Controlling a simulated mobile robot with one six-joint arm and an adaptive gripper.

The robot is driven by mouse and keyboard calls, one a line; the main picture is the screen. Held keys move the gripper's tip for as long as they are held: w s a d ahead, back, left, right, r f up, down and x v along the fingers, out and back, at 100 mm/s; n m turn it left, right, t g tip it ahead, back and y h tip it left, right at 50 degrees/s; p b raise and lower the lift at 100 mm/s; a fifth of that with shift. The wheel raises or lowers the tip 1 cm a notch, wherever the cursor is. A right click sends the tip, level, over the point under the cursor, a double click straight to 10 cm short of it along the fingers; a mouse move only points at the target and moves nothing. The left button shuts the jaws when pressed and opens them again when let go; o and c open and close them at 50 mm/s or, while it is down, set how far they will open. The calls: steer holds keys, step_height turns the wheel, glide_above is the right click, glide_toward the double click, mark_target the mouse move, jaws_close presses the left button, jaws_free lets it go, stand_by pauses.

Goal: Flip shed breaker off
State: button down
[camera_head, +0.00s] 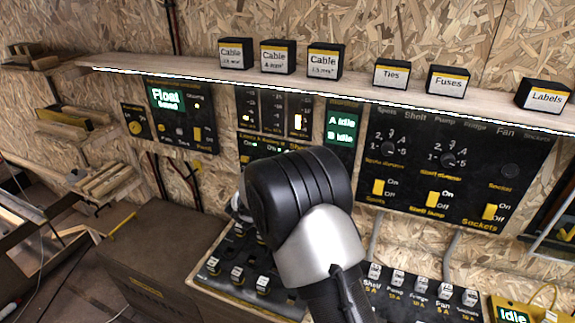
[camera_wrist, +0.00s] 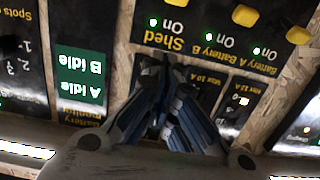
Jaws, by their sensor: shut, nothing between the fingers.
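The shed breaker (camera_wrist: 172,5) is a yellow switch with "Shed" and "On" lettering beside it, cut off by the top edge of the upside-down wrist view. Its switch is hidden behind my arm in the head view. My gripper (camera_wrist: 163,68) is shut and empty, its fingertips close to the "Shed" label in the picture; I cannot tell whether they touch the panel. In the head view the gripper is hidden behind my black wrist. Yellow Battery B (camera_wrist: 243,15) and Battery A (camera_wrist: 298,36) switches sit beside it, both next to "On" lettering with small green lights.
A green "A Idle, B Idle" display (camera_head: 342,130) adjoins the breaker panel. Above runs a wooden shelf (camera_head: 190,74) with several labelled boxes. A yellow-switch panel (camera_head: 470,160) is at right. Breaker boxes with white levers (camera_head: 425,290) stand below on both sides of my arm.

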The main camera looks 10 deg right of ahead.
steer(key=x, duration=0.3)
steer(key=b+x, duration=0.1)
steer(key=x, duration=0.3)
steer(key=shift+w+d+f, duration=0.2)
steer(key=shift+w+f, duration=0.05)
steer(key=f, duration=0.1)
steer(key=b, duration=0.1)
steer(key=f+b, duration=0.1)
steer(key=shift+s+a+f, duration=0.3)
steer(key=shift+s+f, duration=0.2)
steer(key=shift+f, duration=0.2)
